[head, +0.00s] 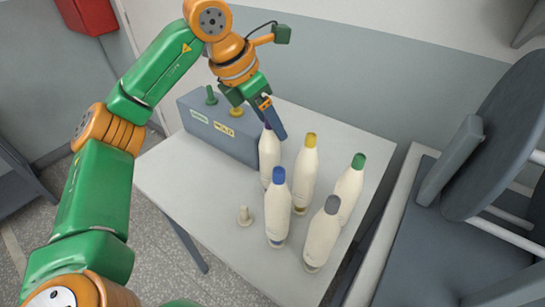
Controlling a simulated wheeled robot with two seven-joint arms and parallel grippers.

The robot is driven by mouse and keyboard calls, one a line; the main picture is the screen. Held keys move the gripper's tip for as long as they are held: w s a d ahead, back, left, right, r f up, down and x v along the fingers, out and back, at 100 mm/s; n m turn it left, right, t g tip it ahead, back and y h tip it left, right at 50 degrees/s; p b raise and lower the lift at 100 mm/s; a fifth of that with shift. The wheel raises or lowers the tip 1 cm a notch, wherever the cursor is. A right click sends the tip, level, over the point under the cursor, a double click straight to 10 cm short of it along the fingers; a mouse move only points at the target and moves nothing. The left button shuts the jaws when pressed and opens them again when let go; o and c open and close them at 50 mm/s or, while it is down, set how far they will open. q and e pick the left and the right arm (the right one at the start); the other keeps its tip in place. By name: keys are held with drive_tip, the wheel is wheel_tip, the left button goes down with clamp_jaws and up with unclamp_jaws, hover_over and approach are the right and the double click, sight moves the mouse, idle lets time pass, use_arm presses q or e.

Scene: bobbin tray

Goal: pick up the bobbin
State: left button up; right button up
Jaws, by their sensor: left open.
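Several tall white bobbins with coloured tips stand upright on a light grey table (185,205). They are one with a dark purple tip (269,158), one with a yellow tip (305,172), one with a green tip (348,188), one with a blue tip (278,212) and one with a grey tip (321,238). My left gripper (268,112) is open, just above the purple-tipped bobbin at the tray's right end. Its fingers partly hide that tip, and I cannot tell whether they touch it. My right gripper is not in view.
A blue-grey tray box (215,137) with labels stands at the table's back left; a green peg (211,95) and a yellow peg (236,111) show on it. A dark chair (500,140) is at right. The table's front left is clear.

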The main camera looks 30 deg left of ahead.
sight(270, 159)
use_arm(q)
drive_tip(key=x, duration=0.4)
drive_tip(key=shift+w+a+p, duration=0.1)
drive_tip(key=shift+p, duration=0.2)
clamp_jaws()
idle(1.0)
